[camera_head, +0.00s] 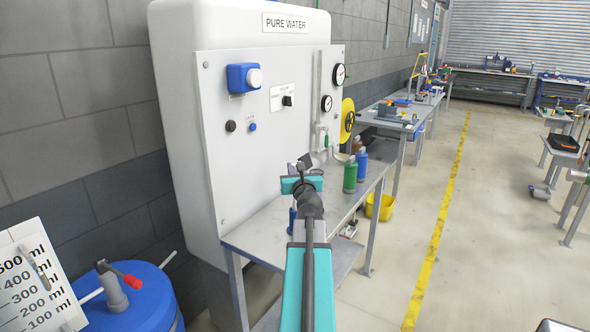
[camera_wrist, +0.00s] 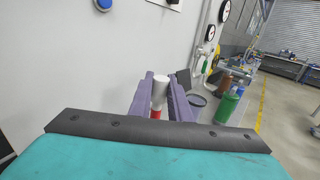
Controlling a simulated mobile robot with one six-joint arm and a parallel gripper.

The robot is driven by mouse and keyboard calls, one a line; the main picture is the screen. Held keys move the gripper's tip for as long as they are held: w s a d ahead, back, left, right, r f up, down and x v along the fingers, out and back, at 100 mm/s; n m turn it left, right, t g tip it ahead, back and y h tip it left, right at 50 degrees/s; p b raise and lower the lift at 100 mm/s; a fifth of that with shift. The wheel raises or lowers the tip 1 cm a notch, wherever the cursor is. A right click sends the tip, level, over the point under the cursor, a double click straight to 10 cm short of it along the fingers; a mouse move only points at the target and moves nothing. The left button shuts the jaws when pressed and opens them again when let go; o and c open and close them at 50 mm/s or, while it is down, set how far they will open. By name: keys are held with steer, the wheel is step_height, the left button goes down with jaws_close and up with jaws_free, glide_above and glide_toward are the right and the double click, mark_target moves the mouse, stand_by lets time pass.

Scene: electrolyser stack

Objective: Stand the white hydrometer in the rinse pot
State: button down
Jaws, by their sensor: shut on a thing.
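My gripper (camera_wrist: 160,95) is shut on a white cylinder with a red lower part, which looks like the white hydrometer (camera_wrist: 159,90). It stands roughly upright between the two purple fingers, and its lower end is hidden. In the head view my gripper (camera_head: 306,165) is over the grey bench in front of the white panel, and my arm hides most of what it holds.
A green bottle (camera_head: 350,178) and a blue bottle (camera_head: 362,163) stand on the bench (camera_head: 262,238), right of my gripper. The white PURE WATER cabinet (camera_head: 215,150) rises close behind. A blue drum (camera_head: 130,305) is at lower left.

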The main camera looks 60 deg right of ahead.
steer(key=shift+f+b, duration=1.65)
steer(key=shift+f, duration=0.25)
stand_by(0.4)
steer(key=c, duration=1.6)
jaws_free()
steer(key=shift+o, duration=0.2)
steer(key=shift+a, duration=0.1)
